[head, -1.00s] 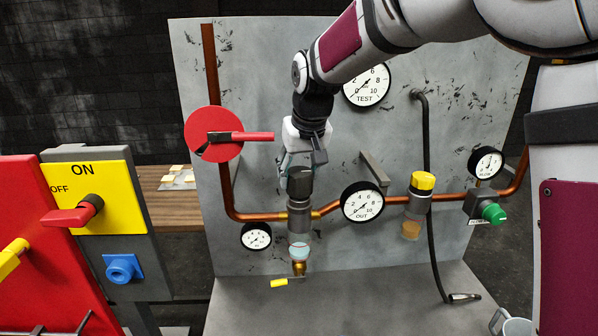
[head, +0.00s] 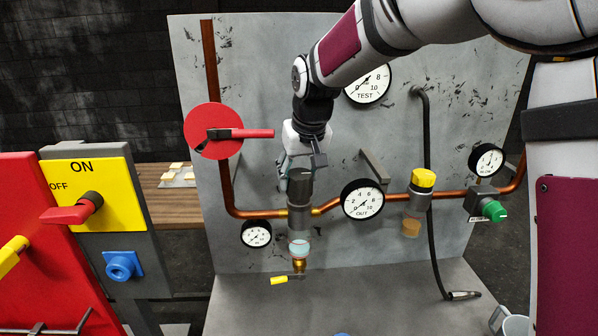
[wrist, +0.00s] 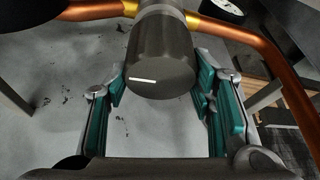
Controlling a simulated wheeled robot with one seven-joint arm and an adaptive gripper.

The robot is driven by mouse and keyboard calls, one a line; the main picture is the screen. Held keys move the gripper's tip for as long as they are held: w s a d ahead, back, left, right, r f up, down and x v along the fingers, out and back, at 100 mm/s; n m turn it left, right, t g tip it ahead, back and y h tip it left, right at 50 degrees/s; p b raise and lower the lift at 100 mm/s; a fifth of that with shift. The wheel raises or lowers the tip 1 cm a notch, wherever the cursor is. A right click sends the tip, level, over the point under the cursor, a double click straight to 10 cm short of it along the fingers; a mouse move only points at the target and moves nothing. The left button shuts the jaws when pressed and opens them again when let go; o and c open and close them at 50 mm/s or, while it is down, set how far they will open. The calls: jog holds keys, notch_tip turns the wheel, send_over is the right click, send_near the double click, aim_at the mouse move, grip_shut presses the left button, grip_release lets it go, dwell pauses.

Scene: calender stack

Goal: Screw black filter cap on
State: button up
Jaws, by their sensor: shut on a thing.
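The black filter cap (head: 300,184) is a dark cylinder upright on top of the filter body (head: 300,217), in line with the copper pipe. In the wrist view the cap (wrist: 160,62) shows a flat end with a short white line. My gripper (head: 300,172) comes down on the cap from above. In the wrist view its teal-padded fingers (wrist: 163,88) stand on both sides of the cap, shut on it. The cap's seam with the body is hard to make out, so I cannot tell how tightly it sits. A clear bowl (head: 299,248) hangs below the body.
A red disc with a red handle (head: 252,134) is left of my gripper. The OUT gauge (head: 362,200) and a yellow-topped filter (head: 422,180) are to the right. A small yellow-handled valve (head: 279,281) sits below. A red and yellow switch panel (head: 112,187) stands at far left.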

jog(key=shift+f, duration=0.65)
jog(key=shift+r+m+h+p, duration=0.1)
jog(key=shift+m+h+p, duration=0.65)
jog(key=shift+m, duration=0.65)
jog(key=shift+m+p, duration=0.5)
jog(key=shift+m+h+p, duration=0.25)
jog(key=shift+m+p, duration=0.1)
jog(key=shift+m, duration=0.25)
jog(key=shift+s+d+m+h+p, duration=0.1)
jog(key=shift+d+m+h+p, duration=0.2)
jog(key=shift+m, duration=0.5)
grip_shut()
jog(key=shift+a+r, duration=0.1)
